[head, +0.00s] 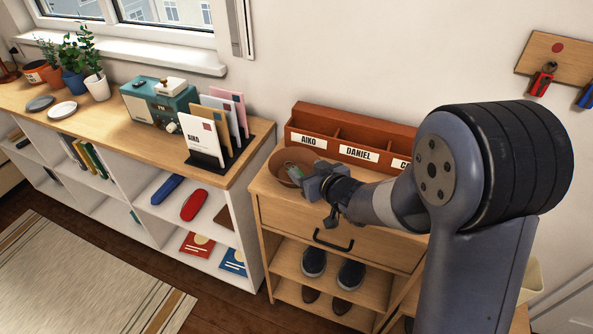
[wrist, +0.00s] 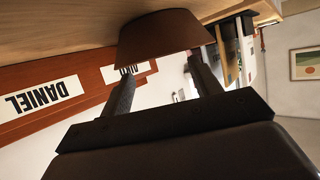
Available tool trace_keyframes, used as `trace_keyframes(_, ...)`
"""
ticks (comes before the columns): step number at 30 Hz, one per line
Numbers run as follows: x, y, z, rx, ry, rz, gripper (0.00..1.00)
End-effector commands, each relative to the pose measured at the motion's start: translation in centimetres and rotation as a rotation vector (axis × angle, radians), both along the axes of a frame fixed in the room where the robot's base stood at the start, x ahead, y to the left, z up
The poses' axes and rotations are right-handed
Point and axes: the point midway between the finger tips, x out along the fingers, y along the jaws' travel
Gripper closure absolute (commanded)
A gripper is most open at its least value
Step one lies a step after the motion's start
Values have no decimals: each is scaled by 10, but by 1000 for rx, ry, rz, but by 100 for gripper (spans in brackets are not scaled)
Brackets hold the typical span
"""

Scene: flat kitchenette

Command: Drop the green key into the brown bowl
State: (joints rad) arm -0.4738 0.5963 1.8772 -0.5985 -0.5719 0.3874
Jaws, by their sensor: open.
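The brown bowl (head: 276,166) stands on the wooden cabinet top, at the left end of the name-labelled organizer. It also shows in the wrist view (wrist: 160,32), which is turned upside down, just past my fingertips. My gripper (head: 309,184) is at the bowl's right front side, with its fingers apart. In the wrist view the gap between the fingers is empty. A small green thing, likely the green key (head: 291,167), shows within the bowl's outline beside the fingertips. The wrist view does not show the key; the bowl's inside is hidden there.
The red-brown organizer (head: 345,140) stands close behind my gripper. A letter rack (head: 212,165) with several cards stands on the white shelf to the left. Hooks with a red key (head: 541,83) and a blue one hang on the right wall.

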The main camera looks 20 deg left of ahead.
Motion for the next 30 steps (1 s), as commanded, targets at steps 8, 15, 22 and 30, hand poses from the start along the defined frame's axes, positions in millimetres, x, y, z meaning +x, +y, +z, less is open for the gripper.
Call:
trace_keyframes(8,-17,-18,11,0,-2,-1,40)
trace_keyframes(15,-44,-48,29,1,-3,-3,40)
trace_keyframes(22,-63,-67,39,0,-1,-2,40)
trace_keyframes(30,-69,-72,41,0,0,0,40)
